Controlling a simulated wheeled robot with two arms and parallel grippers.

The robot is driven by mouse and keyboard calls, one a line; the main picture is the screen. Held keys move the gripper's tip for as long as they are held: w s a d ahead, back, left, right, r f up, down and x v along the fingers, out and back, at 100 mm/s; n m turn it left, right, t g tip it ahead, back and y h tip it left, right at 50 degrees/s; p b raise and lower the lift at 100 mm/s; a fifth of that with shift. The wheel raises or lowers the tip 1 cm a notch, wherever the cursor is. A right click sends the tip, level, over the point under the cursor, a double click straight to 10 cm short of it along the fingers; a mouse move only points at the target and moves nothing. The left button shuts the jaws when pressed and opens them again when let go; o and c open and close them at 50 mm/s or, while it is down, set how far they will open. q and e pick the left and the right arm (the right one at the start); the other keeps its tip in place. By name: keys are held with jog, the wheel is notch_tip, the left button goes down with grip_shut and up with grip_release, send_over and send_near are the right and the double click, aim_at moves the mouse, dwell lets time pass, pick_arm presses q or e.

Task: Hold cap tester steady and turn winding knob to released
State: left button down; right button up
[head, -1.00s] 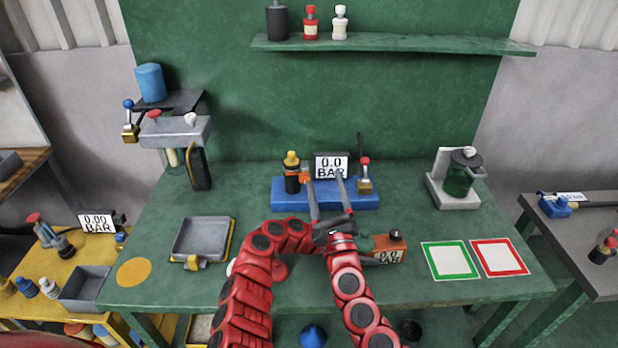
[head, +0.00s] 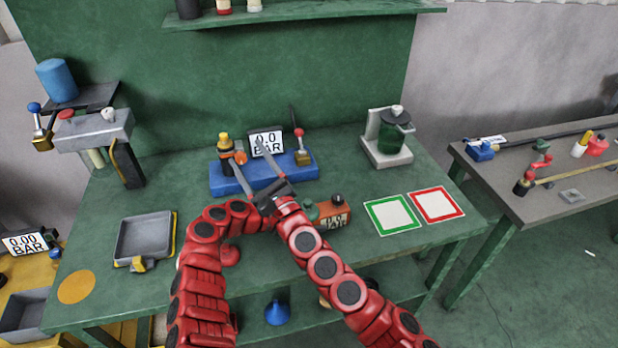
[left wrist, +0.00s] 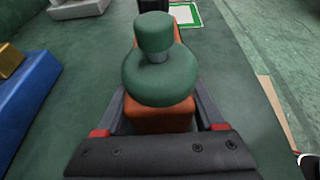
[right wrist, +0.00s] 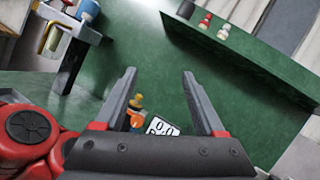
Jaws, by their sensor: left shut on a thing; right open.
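The cap tester appears to be the orange block with a display (head: 336,218) on the green bench; its left end shows in the left wrist view (left wrist: 160,120). A green knob on a wide green disc (left wrist: 155,35) stands upright on it; I take this for the winding knob. It also shows in the head view (head: 311,211), partly behind my right arm. My left gripper (left wrist: 157,97) is shut on the orange body, one finger on each side below the disc. My right gripper (head: 248,160) is open and empty, above the bench in front of the blue base, pointing away from the tester.
A blue base (head: 225,183) with a 0.0 BAR display and a yellow-topped bottle stands behind. A grey tray (head: 143,240) is at left. Green-framed (head: 375,226) and red-framed (head: 452,211) squares lie right of the tester. My arms cross close together over the bench.

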jog(key=d+f+m+t+h, duration=0.1)
jog(key=d+f+m+h, duration=0.4)
jog(key=d+f, duration=0.45)
jog(key=m+h, duration=0.4)
jog(key=m, duration=0.1)
send_near(337, 193)
jog(key=shift+a+g, duration=0.1)
jog(key=shift+g, duration=0.2)
jog(key=shift+w+f, duration=0.1)
jog(key=shift+w, duration=0.05)
jog(key=x, duration=1)
jog(key=shift+w, duration=0.75)
grip_shut()
